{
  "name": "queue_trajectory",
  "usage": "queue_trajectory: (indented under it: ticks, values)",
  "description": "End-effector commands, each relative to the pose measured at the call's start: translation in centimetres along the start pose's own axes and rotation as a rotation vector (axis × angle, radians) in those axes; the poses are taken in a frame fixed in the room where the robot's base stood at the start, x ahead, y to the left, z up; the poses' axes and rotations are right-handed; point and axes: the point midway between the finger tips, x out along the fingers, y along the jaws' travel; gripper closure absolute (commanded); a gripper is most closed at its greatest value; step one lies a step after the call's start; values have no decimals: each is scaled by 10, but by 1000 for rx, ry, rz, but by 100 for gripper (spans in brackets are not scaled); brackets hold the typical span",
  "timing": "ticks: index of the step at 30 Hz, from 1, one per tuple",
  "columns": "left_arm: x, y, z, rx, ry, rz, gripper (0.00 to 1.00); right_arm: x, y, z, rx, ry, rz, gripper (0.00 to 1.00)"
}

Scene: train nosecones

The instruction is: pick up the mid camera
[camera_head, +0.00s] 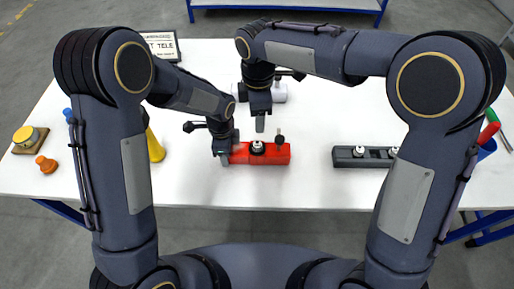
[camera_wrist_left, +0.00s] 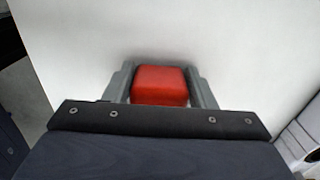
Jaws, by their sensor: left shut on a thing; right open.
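I cannot tell for sure which one is the mid camera. My left gripper (camera_head: 226,157) is shut on the left end of the red block; the left wrist view shows the red end (camera_wrist_left: 160,86) between both fingers. My right gripper (camera_head: 260,125) is open and empty, pointing down above and just behind the block's middle piece.
A dark grey block (camera_head: 345,156) with small white-and-black pieces lies to the right. A white cylinder (camera_head: 279,92) is behind my right gripper. A yellow cone (camera_head: 155,148), an orange piece (camera_head: 46,164) and a sign (camera_head: 161,46) are left. A blue cup (camera_head: 487,148) holds tools at right.

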Motion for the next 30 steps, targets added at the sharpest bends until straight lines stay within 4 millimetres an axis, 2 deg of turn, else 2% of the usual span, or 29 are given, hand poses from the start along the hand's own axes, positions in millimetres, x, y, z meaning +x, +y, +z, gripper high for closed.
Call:
queue_trajectory:
  ticks: [3,9,16,24,30]
  values:
    - [0,0,0,0,1,-1,77,22,-1,1,0,-7,-5,48]
    - [0,0,0,0,1,-1,77,53,-1,0,0,-4,-3,48]
    - [0,0,0,0,1,-1,77,70,-2,0,-1,-3,-4,48]
    - [0,0,0,0,1,-1,77,108,-5,-2,-1,-2,-2,48]
    - [0,0,0,0,1,-1,77,113,-5,-2,0,-1,1,48]
